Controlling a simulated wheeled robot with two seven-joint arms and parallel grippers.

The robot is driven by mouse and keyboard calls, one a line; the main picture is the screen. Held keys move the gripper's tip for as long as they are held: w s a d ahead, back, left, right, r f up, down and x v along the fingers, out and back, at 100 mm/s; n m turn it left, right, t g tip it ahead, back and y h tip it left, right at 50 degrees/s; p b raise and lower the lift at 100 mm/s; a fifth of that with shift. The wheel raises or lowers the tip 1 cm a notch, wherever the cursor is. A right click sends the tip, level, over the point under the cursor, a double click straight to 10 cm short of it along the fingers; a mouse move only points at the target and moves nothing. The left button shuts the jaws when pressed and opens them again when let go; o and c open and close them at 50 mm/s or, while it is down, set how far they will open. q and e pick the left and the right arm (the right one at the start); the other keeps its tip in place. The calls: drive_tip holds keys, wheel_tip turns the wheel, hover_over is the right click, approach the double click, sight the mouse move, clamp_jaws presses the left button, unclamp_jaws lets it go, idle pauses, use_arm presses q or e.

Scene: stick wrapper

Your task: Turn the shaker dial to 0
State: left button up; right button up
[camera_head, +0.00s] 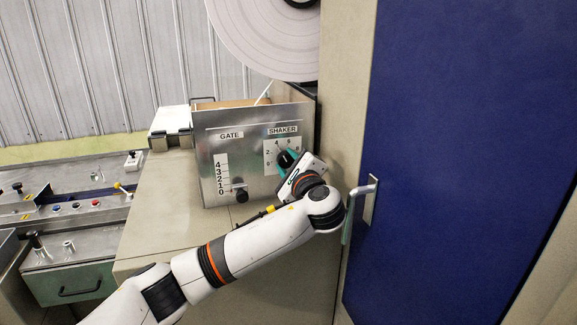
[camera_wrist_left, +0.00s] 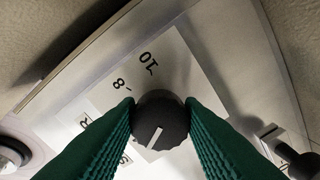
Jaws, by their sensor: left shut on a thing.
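The shaker dial (camera_head: 283,160) is a black round knob on a white scale plate under the "SHAKER" label (camera_head: 283,131), on the metal control panel (camera_head: 218,142). My left gripper (camera_head: 289,162) reaches it from the lower right, and its fingers hide part of the scale. In the left wrist view the green fingers are shut on the dial (camera_wrist_left: 160,118), one on each side. Its white pointer line slants down and slightly left there, away from the printed "10" and "8" at the upper left. The number it points at is hidden. My right gripper is not in view.
Left of the dial is the gate scale (camera_head: 222,175) with a black knob (camera_head: 241,195). A large white roll (camera_head: 265,35) hangs above. A blue cabinet door (camera_head: 455,150) with a metal handle (camera_head: 360,195) stands close to the right of my left arm.

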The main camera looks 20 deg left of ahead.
use_arm(q)
drive_tip(key=n+b, duration=0.1)
drive_tip(key=n, duration=0.1)
drive_tip(key=n+b, duration=0.2)
drive_tip(key=shift+d+f, duration=0.1)
drive_tip(key=shift+f, duration=0.2)
drive_tip(key=n+b, duration=0.3)
drive_tip(key=n, duration=0.1)
drive_tip(key=shift+n+h, duration=0.3)
drive_tip(key=n+b, duration=0.3)
drive_tip(key=n, duration=0.1)
drive_tip(key=shift+r, duration=0.15)
drive_tip(key=shift+r+n+b, duration=0.1)
drive_tip(key=shift+n+b, duration=0.75)
drive_tip(key=shift+n, duration=1.05)
drive_tip(key=o, duration=1)
drive_tip(key=shift+r, duration=0.1)
drive_tip(key=shift+s, duration=0.1)
